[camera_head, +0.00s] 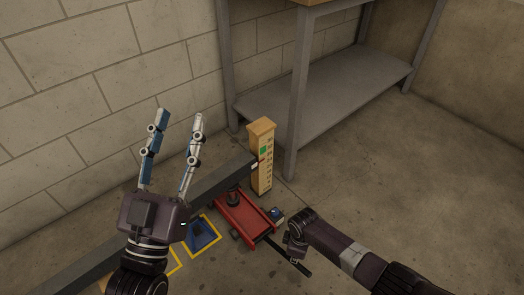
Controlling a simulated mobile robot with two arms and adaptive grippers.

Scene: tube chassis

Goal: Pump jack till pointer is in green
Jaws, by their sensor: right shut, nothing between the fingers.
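The red floor jack (252,220) stands on the floor under the grey tube (222,181), its saddle close below the tube. Its black handle (298,265) lies low, pointing to the lower right. The wooden gauge post (262,178) stands at the tube's end, with a green patch (263,150) near its top. A small pointer at the tube's end appears just below the green; it is too small to read exactly. My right gripper (294,250) is shut and empty, right by the handle; contact is unclear. My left gripper (181,117) is open and empty, fingers up, left of the post.
A blue stand (203,236) sits in a yellow floor outline left of the jack, partly behind my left gripper. A grey metal shelf (330,88) stands behind the post against the block wall. The floor at the right is clear.

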